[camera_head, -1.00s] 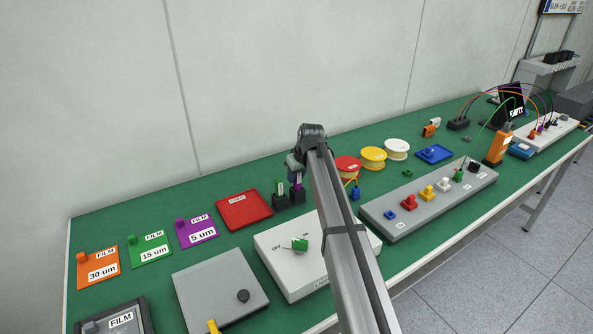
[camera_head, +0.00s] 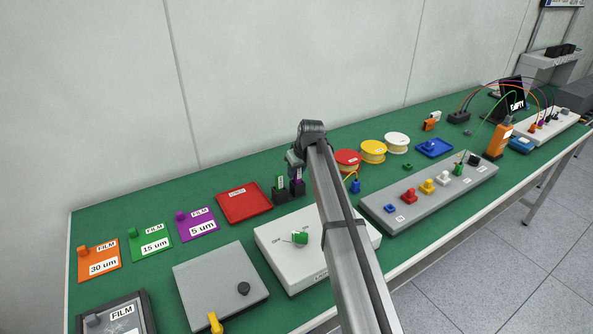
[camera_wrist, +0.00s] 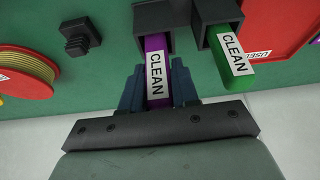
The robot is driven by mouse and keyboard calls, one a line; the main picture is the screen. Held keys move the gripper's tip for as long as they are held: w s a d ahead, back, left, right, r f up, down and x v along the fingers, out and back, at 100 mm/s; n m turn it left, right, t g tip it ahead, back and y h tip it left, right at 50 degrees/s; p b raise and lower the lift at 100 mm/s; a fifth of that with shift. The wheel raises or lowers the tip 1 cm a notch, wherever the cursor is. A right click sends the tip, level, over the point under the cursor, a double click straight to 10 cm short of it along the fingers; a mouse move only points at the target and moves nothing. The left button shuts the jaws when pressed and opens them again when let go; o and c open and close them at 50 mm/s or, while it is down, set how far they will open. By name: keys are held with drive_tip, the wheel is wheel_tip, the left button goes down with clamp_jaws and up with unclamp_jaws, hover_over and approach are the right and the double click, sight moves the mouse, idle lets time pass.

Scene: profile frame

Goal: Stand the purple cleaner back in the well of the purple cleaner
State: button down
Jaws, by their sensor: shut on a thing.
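My gripper (camera_wrist: 157,88) is shut on the purple cleaner (camera_wrist: 156,62), a slim stick with a white CLEAN label. In the wrist view its far end is at the mouth of a square black well (camera_wrist: 153,17) and seems to be inside it; how deep I cannot tell. In the head view the purple cleaner (camera_head: 298,174) stands about upright over its black well (camera_head: 298,188), and my gripper (camera_head: 296,163) is at its top, partly behind my arm.
The green cleaner (camera_wrist: 233,60) stands in the neighbouring black well (camera_wrist: 216,16), close beside my gripper. A red tray (camera_head: 243,205) lies left of the wells, and a red spool (camera_head: 347,159) right. A white box with a green knob (camera_head: 299,238) is in front.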

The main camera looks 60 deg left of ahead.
drive_tip(key=shift+f, duration=0.55)
drive_tip(key=c, duration=0.8)
unclamp_jaws()
drive_tip(key=shift+r, duration=0.1)
drive_tip(key=v, duration=1.3)
drive_tip(key=shift+d+r, duration=0.15)
drive_tip(key=shift+r, duration=0.1)
